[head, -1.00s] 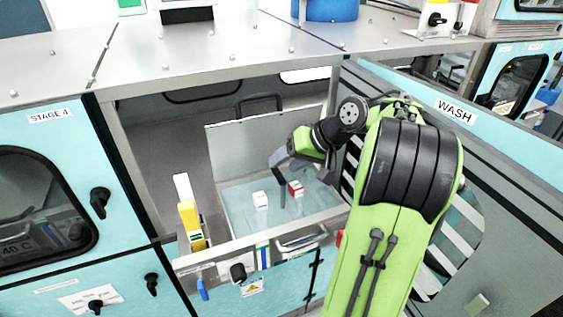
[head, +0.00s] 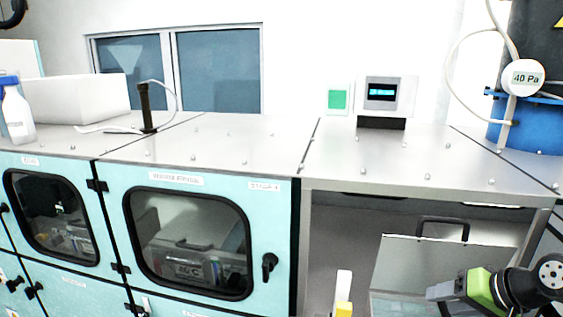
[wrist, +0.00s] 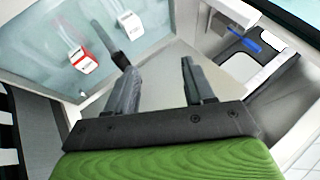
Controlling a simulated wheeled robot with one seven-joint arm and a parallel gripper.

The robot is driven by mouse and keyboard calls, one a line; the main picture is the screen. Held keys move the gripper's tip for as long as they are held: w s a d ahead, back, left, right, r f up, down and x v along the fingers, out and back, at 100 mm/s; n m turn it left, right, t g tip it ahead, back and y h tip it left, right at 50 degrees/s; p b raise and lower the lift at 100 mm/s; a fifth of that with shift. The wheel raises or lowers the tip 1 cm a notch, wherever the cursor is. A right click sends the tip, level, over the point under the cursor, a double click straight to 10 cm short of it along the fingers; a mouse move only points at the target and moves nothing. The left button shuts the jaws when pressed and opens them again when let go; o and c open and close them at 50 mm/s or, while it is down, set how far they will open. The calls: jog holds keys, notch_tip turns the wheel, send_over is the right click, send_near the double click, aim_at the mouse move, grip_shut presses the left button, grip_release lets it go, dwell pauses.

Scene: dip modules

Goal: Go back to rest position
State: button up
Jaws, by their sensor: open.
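My gripper (head: 436,291) shows at the lower right of the head view, in front of the upright grey panel with a black handle (head: 442,228). In the wrist view its two dark fingers (wrist: 158,82) stand apart with nothing between them. A red-and-white block (wrist: 84,62) and a white block (wrist: 130,24) lie in the pale blue tray at the upper left of the wrist view, away from the fingers. Most of my arm is outside the head view, and the blocks are hidden there.
The open bay lies under a steel worktop (head: 400,160). Teal cabinets with dark windows (head: 188,240) stand to its left. A white-and-yellow piece (head: 343,290) stands at the bay's front. A blue drum (head: 520,125) stands at the right. A blue clip (wrist: 243,38) shows in the wrist view.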

jog(key=s+a+f+n+g+h+b, duration=0.1)
jog(key=s+a+f+n+b, duration=0.15)
jog(key=a, duration=0.65)
jog(key=s+a+f+n+g+h+b, duration=0.1)
jog(key=s+a+b, duration=0.25)
jog(key=a, duration=0.45)
jog(key=s+a+f+h+b, duration=0.1)
jog(key=s+f, duration=0.2)
jog(key=s, duration=0.3)
jog(key=s+a+f+n+b, duration=0.1)
jog(key=s+a+f+b, duration=0.1)
jog(key=s, duration=0.4)
jog(key=shift+s+f+h, duration=0.15)
jog(key=shift+f+h, duration=0.25)
jog(key=shift+f, duration=0.4)
